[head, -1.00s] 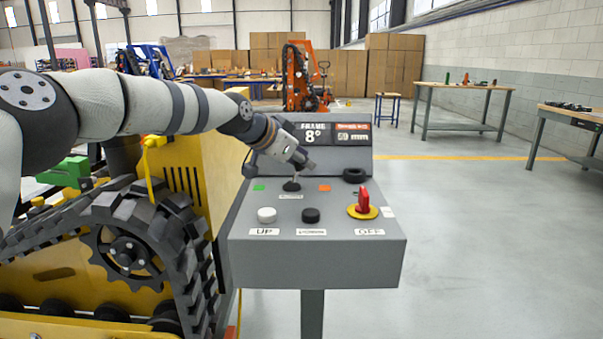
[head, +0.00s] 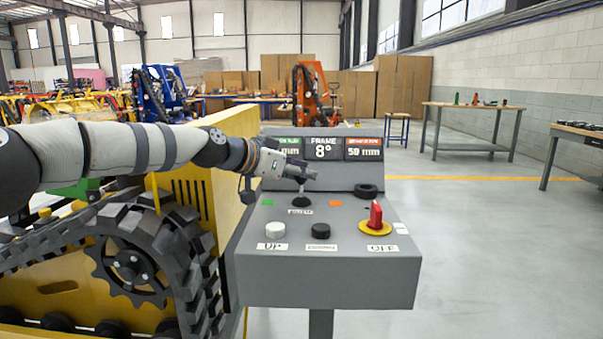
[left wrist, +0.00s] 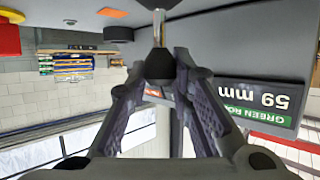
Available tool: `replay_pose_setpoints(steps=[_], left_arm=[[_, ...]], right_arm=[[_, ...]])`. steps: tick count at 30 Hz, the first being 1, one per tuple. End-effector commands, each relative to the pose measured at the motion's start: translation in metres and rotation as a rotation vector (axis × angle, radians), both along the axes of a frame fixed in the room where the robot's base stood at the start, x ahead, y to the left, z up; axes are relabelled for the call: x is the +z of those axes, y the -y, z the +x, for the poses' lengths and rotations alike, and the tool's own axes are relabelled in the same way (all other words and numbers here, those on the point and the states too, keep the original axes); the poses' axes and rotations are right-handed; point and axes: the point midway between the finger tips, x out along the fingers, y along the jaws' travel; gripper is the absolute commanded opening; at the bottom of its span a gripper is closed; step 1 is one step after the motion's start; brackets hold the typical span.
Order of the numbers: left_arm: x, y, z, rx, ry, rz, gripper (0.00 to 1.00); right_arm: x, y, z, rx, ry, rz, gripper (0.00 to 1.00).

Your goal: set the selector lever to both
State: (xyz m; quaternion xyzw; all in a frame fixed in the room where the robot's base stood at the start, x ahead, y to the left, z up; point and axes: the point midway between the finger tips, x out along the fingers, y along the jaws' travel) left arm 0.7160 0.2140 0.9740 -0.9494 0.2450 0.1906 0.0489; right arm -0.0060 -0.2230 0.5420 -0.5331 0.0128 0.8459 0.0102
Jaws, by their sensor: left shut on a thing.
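The selector lever (head: 301,201) rises from a black boot on the sloping grey console, with a green mark (head: 267,202) to its left and an orange mark (head: 335,203) to its right. It looks about upright between them. In the left wrist view its metal rod (left wrist: 159,28) ends in a black knob (left wrist: 159,64) between the fingers. My left gripper (head: 304,175) is shut on this knob; it also shows in the left wrist view (left wrist: 158,75). The fingers partly hide the lever's top in the head view. My right gripper is not in view.
A display (head: 323,149) stands behind. A yellow tracked machine (head: 120,270) is close on the left.

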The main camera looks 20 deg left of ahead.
Motion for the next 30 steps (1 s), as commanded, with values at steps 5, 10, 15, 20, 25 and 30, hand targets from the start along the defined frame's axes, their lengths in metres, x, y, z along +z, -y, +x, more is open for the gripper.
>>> replay_pose_setpoints(steps=[5,10,15,20,25,30], left_arm=[[0.0,0.001,0.0,-0.001,-0.002,-0.001,0.3],[0.0,0.001,0.0,-0.001,-0.001,0.0,0.42],[0.0,0.0,0.0,0.0,-0.001,0.0,0.42],[0.011,-0.011,-0.018,0.0,0.002,0.002,0.42],[0.029,-0.031,-0.057,0.0,0.003,-0.001,0.42],[0.042,-0.047,-0.086,-0.001,0.002,-0.002,0.42]], right_arm=[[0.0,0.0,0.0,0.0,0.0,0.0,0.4],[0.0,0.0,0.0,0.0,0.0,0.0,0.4],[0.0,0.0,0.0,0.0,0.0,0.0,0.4],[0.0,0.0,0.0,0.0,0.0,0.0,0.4],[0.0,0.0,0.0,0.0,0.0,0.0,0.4],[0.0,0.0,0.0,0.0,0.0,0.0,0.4]])
